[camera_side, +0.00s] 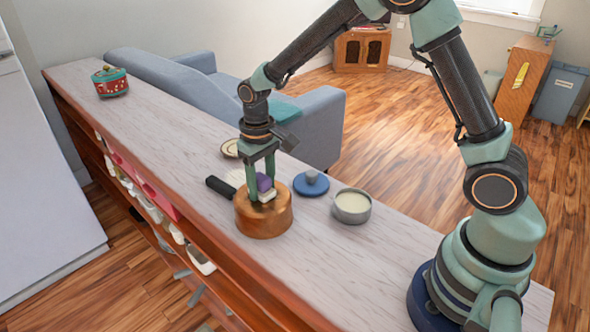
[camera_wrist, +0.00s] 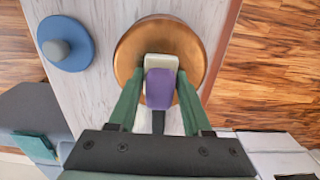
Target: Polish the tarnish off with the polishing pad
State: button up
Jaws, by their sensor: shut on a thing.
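A copper pan (camera_side: 262,222) lies bottom up on the counter, its black handle (camera_side: 220,187) pointing left in the side view. My gripper (camera_side: 262,190) points down over it, shut on the polishing pad (camera_side: 264,183), which has a purple grip and a cream face. In the wrist view, the pad (camera_wrist: 160,88) sits between the green fingers of my gripper (camera_wrist: 160,78), over the copper pan (camera_wrist: 150,32). The pad appears to be at the pan's bottom; firm contact cannot be told. I see no clear tarnish patch; the pad and fingers hide part of the copper.
A blue lid with a grey knob (camera_side: 311,185) and an open tin of cream paste (camera_side: 352,207) stand right of the pan. A small plate (camera_side: 230,148) lies behind it. The counter (camera_side: 160,125) between is clear.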

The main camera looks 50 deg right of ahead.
aim_at(249, 206)
jog(key=shift+w+d, duration=0.15)
jog(key=shift+d, duration=2.05)
jog(key=shift+s+a, duration=0.2)
jog(key=shift+a, duration=2.05)
jog(key=shift+s+a, duration=0.15)
jog(key=shift+a, duration=2.05)
notch_tip(249, 206, up, 7)
